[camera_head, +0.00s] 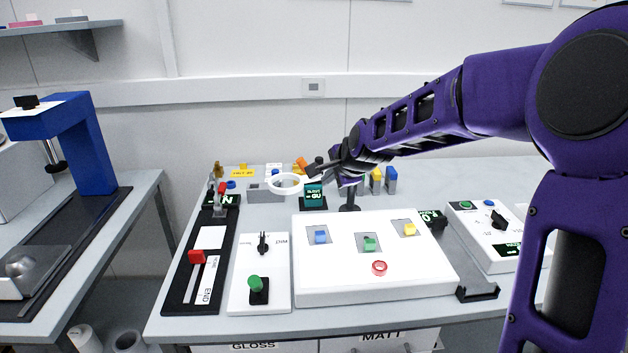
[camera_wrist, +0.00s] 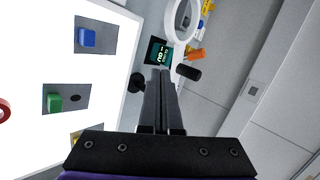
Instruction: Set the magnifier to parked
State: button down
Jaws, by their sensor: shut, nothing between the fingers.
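The magnifier (camera_head: 270,186) is a white ring behind the lit panel, left of my gripper. It also shows in the wrist view (camera_wrist: 169,22) at the top, partly cut off. A black post (camera_head: 349,196) stands behind the panel below my gripper. How the ring joins it is hidden. My gripper (camera_head: 328,168) is shut and empty, to the right of the ring and apart from it. In the wrist view its fingers (camera_wrist: 160,76) lie together and point toward the small teal display (camera_wrist: 158,51).
The white lit panel (camera_head: 320,285) bears a blue, a green and a yellow block and a red ring. A knob board (camera_head: 245,297) and a black slider board (camera_head: 176,297) lie left of it. A dial box (camera_head: 477,240) is at right. Orange and black handles (camera_wrist: 195,54) lie near my fingertips.

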jog(key=w+a+f, duration=0.3)
jog(key=w+f, duration=0.1)
jog(key=w, duration=0.4)
jog(key=shift+a+f+b, duration=0.1)
jog(key=shift+f+b, duration=0.1)
jog(key=shift+b, duration=0.2)
